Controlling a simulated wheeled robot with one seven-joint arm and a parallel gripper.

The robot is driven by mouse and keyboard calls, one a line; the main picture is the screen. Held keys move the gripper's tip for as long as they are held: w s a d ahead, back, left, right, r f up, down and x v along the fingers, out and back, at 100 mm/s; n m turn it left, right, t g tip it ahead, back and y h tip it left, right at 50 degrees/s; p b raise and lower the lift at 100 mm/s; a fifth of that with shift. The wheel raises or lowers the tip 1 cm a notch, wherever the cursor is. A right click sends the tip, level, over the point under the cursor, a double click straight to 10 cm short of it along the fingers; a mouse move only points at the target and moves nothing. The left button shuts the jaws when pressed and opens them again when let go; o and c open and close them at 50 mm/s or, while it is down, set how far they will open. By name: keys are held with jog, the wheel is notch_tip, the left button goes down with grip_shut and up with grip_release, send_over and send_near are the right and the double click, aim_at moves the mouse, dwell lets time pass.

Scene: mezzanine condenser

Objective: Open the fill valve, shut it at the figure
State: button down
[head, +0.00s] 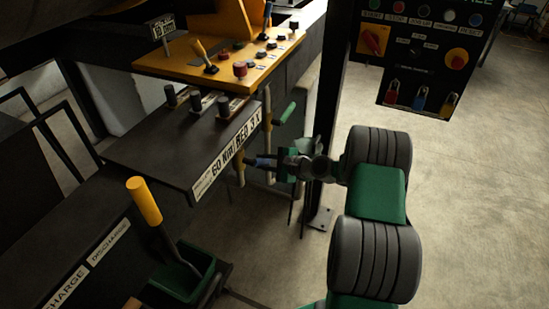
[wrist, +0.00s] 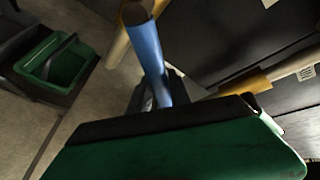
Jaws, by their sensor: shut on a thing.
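A blue valve lever (head: 262,161) sticks out to the right from a pale vertical pipe with a yellow section (head: 240,158), below the black shelf. My gripper (head: 284,162) is shut on this lever. In the wrist view the blue lever (wrist: 147,50) runs from a pipe at the top down between my jaws (wrist: 157,97). The wrist's green body hides the lower part of that view. I cannot tell from these frames how far the valve is turned. No readable fill figure shows.
A second pipe has a green lever (head: 283,113) just above my gripper. The black shelf (head: 150,155) and orange control panel (head: 225,62) stand left, a dark post (head: 325,110) right behind. A yellow-handled lever (head: 145,201) and green bin (head: 190,277) are lower left.

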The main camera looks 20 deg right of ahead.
jog(key=shift+f, duration=0.15)
jog(key=c, duration=1.6)
grip_release()
jog(key=shift+a, duration=0.1)
jog(key=shift+o, duration=0.7)
jog(key=shift+w, duration=0.1)
jog(key=shift+o, duration=1.3)
jog(key=b+v, duration=0.1)
jog(key=v, duration=0.7)
jog(key=shift+b, duration=0.3)
